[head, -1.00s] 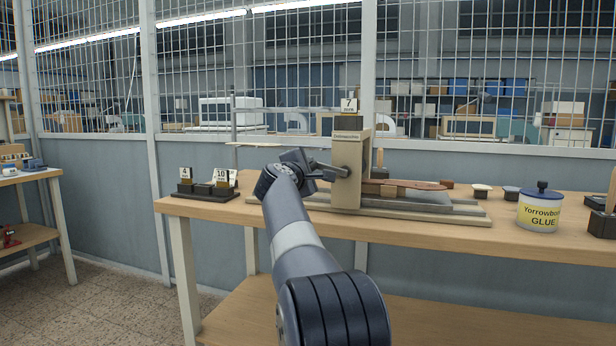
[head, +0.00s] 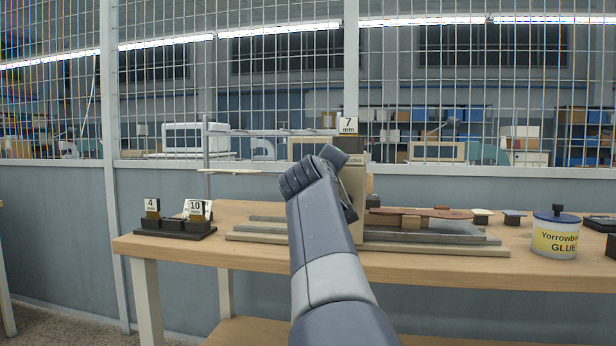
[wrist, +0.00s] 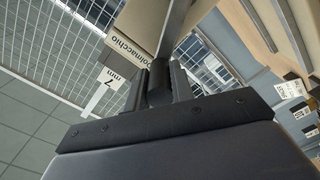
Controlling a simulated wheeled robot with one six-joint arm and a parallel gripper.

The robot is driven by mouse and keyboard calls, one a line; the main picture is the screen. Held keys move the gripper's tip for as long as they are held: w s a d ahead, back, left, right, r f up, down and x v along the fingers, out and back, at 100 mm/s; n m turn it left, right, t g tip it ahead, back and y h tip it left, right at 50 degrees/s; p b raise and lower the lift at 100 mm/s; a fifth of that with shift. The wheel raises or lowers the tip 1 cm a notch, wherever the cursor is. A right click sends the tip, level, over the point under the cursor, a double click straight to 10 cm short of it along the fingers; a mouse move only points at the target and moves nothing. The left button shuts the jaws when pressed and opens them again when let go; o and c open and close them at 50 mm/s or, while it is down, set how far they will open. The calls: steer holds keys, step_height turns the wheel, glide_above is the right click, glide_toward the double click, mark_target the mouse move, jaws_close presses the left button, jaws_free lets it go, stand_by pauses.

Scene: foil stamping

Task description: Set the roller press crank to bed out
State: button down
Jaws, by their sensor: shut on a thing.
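The roller press has a beige upright housing (head: 352,240), partly hidden behind my arm in the head view. Its labelled top part also shows in the wrist view (wrist: 112,45). The crank is a grey bar (wrist: 178,22) running down to a dark handle (wrist: 160,84) in the wrist view. My gripper (wrist: 160,92) is shut on that handle, a finger on each side of it. In the head view my wrist is in front of the upper housing and hides most of the crank. The press bed (head: 470,238) lies low along the table.
The wooden table (head: 160,246) carries a glue tub (head: 556,234) at the right. A dark rack with number cards (head: 175,226) stands at the left. A 7 mm card (head: 348,125) stands on top of the press. A wire mesh partition is behind.

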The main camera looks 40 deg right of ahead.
steer(key=shift+s+d+r+m+p, duration=0.2)
steer(key=shift+s+d+m, duration=0.3)
steer(key=shift+m, duration=0.5)
steer(key=shift+s+d+r+m+p, duration=0.2)
steer(key=shift+s+d+m, duration=0.15)
steer(key=shift+s+m, duration=0.45)
steer(key=shift+w, duration=0.15)
steer(key=shift+f, duration=0.1)
steer(key=c, duration=1.2)
jaws_free()
steer(key=shift+c, duration=0.2)
steer(key=b+v, duration=0.3)
steer(key=v, duration=0.7)
steer(key=shift+s+a+b, duration=0.25)
steer(key=shift+a+b, duration=0.05)
steer(key=shift+d, duration=0.1)
